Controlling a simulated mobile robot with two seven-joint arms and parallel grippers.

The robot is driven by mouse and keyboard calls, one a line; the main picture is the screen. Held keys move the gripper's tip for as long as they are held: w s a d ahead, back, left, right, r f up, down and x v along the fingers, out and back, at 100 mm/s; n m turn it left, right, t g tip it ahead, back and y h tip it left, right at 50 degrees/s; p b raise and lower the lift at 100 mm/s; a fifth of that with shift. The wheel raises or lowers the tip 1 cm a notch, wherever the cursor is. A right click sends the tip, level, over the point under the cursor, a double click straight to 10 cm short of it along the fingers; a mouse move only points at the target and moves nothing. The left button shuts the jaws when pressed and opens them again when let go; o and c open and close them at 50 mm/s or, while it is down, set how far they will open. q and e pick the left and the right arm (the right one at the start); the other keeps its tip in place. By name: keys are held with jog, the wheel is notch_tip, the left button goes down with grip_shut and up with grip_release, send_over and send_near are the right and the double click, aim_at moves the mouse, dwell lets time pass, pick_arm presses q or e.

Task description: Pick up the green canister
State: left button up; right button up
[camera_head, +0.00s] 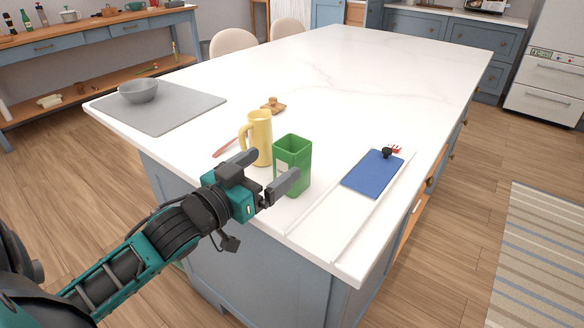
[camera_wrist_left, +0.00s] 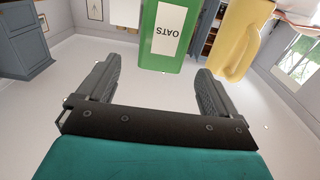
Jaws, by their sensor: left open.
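The green canister (camera_head: 293,158) is a square, open-topped box standing upright near the front edge of the white island. In the left wrist view the canister (camera_wrist_left: 165,50), with a white label reading OATS, shows upside down ahead of the fingers, between their lines. My left gripper (camera_head: 263,172) is open and empty, just in front of the canister. In the head view its nearer finger overlaps the canister's lower left; I cannot tell whether they touch. In the wrist view a gap shows between the fingertips and the canister. My right gripper is not in view.
A yellow pitcher (camera_head: 260,138) stands close left of the canister, its handle to the left. A blue board (camera_head: 373,173) lies to the right. A grey mat (camera_head: 165,118) holds a grey bowl (camera_head: 138,91). The island's far part is clear.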

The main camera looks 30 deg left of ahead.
aim_at(282, 155)
pick_arm(q)
jog(key=shift+w+d+r, duration=0.1)
jog(key=shift+w+d, duration=0.05)
jog(key=shift+w, duration=1.35)
jog(key=shift+w+d+r, duration=0.1)
jog(key=shift+w, duration=1.4)
jog(key=shift+c, duration=0.2)
jog(key=c, duration=1.1)
jog(key=shift+c, duration=0.3)
